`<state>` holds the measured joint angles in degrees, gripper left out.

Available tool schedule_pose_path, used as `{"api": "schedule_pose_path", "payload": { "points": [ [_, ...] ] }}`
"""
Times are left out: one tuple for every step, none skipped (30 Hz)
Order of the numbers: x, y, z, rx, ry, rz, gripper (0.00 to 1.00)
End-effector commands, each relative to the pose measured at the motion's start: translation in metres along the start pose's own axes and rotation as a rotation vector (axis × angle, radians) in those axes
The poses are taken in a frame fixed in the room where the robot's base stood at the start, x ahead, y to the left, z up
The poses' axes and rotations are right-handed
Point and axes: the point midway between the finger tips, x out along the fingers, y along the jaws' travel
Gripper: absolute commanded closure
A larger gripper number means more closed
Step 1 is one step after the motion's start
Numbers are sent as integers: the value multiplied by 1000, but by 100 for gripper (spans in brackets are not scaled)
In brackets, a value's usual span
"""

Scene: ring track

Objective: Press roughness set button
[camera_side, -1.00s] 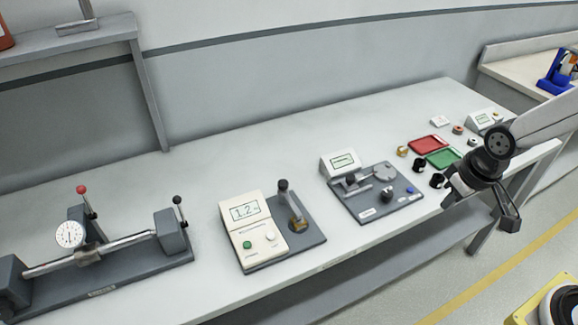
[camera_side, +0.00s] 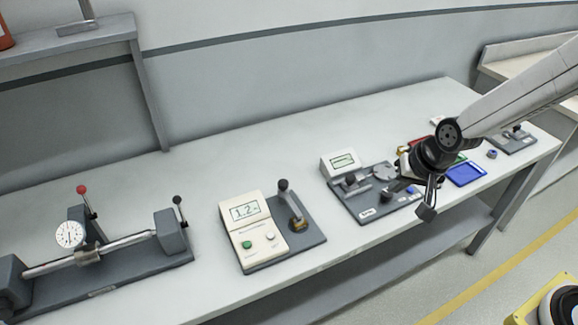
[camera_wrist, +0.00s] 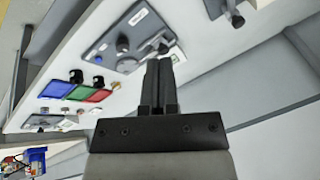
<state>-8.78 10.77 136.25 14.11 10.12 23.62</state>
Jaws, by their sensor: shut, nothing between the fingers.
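A dark base plate (camera_side: 350,205) with a small white display box (camera_side: 343,161), a round grey disc (camera_side: 384,172), a dark knob and small blue buttons (camera_side: 411,190) stands mid-bench. I cannot read which unit is the roughness one. My gripper (camera_side: 402,183) is shut and empty near the plate's right end; its fingers (camera_wrist: 159,75) overlap the plate's edge in the wrist view.
A shaft fixture with a dial gauge (camera_side: 70,234) fills the left end of the bench. Red (camera_wrist: 99,95), green and blue (camera_wrist: 57,90) trays and black pieces lie beyond the plate. The bench between the units is clear.

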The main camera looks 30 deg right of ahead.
Motion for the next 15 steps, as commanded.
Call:
{"api": "schedule_pose_path", "payload": {
  "points": [
    [6,-13,-2,61,8,-19,100],
    [10,-20,-4,102,15,-31,100],
    [14,-30,-6,157,24,-48,100],
    [18,-36,-7,201,29,-59,100],
    [21,-44,-9,243,35,-72,100],
    [26,-53,-10,300,41,-88,100],
    [29,-60,-11,343,46,-101,100],
    [32,-67,-12,386,50,-113,100],
    [37,-76,-13,442,55,-129,100],
    [40,-83,-13,485,58,-141,100],
    [43,-90,-14,528,61,-153,100],
    [48,-98,-14,586,64,-170,100],
    [51,-105,-14,628,66,-181,100],
    [54,-111,-14,672,68,-194,100],
    [59,-120,-13,729,69,-209,100]
  ]
}}
